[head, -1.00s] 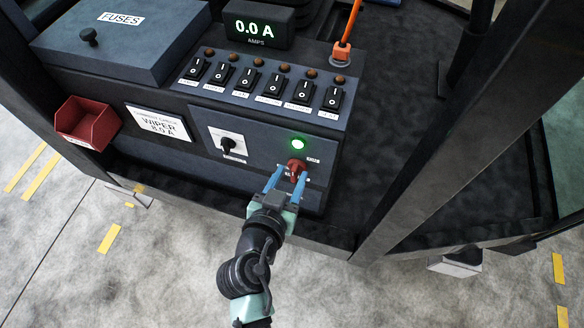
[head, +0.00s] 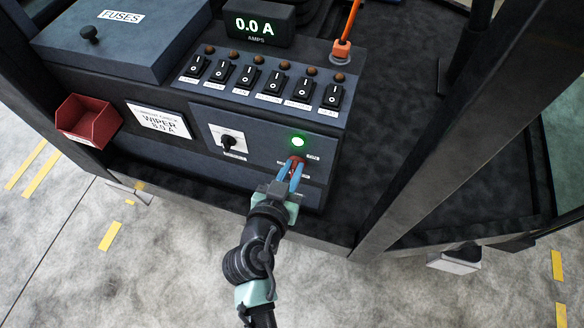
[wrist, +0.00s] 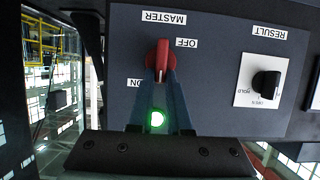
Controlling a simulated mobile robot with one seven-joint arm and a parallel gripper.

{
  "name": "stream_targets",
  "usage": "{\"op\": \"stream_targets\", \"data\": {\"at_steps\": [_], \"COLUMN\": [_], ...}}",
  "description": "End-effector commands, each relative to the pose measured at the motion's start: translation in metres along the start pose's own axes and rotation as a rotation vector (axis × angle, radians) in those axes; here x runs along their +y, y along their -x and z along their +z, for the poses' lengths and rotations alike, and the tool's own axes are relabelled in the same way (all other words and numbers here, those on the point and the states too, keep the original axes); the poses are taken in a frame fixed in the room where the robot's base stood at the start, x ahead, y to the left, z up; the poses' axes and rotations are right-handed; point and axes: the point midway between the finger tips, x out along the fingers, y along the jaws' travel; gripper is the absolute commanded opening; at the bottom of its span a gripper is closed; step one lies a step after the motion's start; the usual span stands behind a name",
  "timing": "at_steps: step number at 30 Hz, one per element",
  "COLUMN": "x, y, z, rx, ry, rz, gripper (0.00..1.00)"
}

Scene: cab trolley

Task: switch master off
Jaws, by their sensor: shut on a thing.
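The red master switch knob (head: 295,160) sits on the front of the dark console, below a lit green lamp (head: 298,141). In the wrist view the knob (wrist: 158,50) stands between the OFF label (wrist: 186,42) and the ON label (wrist: 134,83), its long handle roughly vertical in the picture. The lamp (wrist: 157,119) also glows there, seen between the fingers. My gripper (head: 292,170) is shut on the knob, with a blue finger on either side of it. The fingers partly hide the knob's lower end.
A black result knob (head: 229,143) on a white plate is left of the master switch. Several rocker switches (head: 247,77) line the console top, below a display (head: 257,25) reading 0.0 A. A red bin (head: 90,122) hangs at left. A dark post stands at right.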

Motion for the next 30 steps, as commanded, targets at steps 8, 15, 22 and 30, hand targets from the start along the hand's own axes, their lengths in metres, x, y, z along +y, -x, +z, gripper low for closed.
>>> {"op": "stream_targets", "data": {"at_steps": [8,15,22,30], "x": [-0.001,-0.004,-0.009,-0.015], "y": [-0.001,-0.002,-0.003,-0.004], "z": [0.001,0.003,0.004,0.007], "rx": [0.0,0.0,0.001,0.001], "ry": [0.026,0.141,0.327,0.566], "rz": [0.012,0.06,0.138,0.237], "gripper": [0.0,0.0,0.0,0.0]}}
